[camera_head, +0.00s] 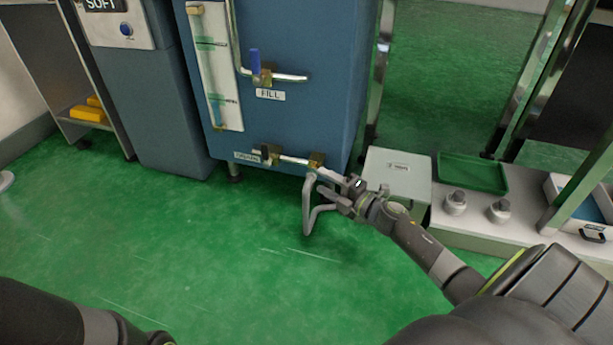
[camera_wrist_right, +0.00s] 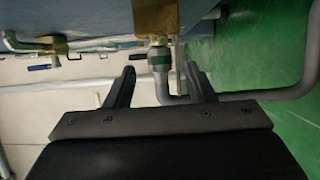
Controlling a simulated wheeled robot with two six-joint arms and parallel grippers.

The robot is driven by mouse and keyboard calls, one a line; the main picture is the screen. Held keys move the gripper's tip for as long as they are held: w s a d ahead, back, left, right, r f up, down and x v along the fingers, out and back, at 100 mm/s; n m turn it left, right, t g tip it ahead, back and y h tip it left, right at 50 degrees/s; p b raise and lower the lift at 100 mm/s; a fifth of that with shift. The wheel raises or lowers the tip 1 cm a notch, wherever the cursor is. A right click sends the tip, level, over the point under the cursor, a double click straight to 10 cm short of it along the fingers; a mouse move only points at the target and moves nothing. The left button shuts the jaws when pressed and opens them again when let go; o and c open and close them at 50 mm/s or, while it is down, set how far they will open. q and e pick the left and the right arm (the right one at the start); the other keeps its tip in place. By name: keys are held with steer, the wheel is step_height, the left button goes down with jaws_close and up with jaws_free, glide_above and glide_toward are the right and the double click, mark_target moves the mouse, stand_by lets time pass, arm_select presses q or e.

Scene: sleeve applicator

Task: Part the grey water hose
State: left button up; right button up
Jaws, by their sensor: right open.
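The grey water hose (camera_head: 308,208) hangs in a bent loop from the outlet at the lower right of the blue tank (camera_head: 290,110). In the right wrist view the hose (camera_wrist_right: 270,95) runs off to the right from a grey coupling with a green band (camera_wrist_right: 159,58), which sits below a brass fitting (camera_wrist_right: 157,18). My right gripper (camera_head: 324,192) is at the hose's upper end. In its wrist view its open fingers (camera_wrist_right: 160,72) stand on either side of the coupling and hose end, with gaps visible. My left arm shows at the lower left; its gripper is out of view.
A drain valve (camera_head: 268,153) and pipe run along the tank's lower front; a blue-handled fill valve (camera_head: 256,66) is above. Right of the hose stand a pale box (camera_head: 398,170), a green tray (camera_head: 472,173) and two small grey pieces on a low bench. Green floor in front is clear.

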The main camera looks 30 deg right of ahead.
steer(key=b+x, duration=0.1)
steer(key=x, duration=0.6)
steer(key=shift+b, duration=0.3)
steer(key=shift+c, duration=0.2)
jaws_close()
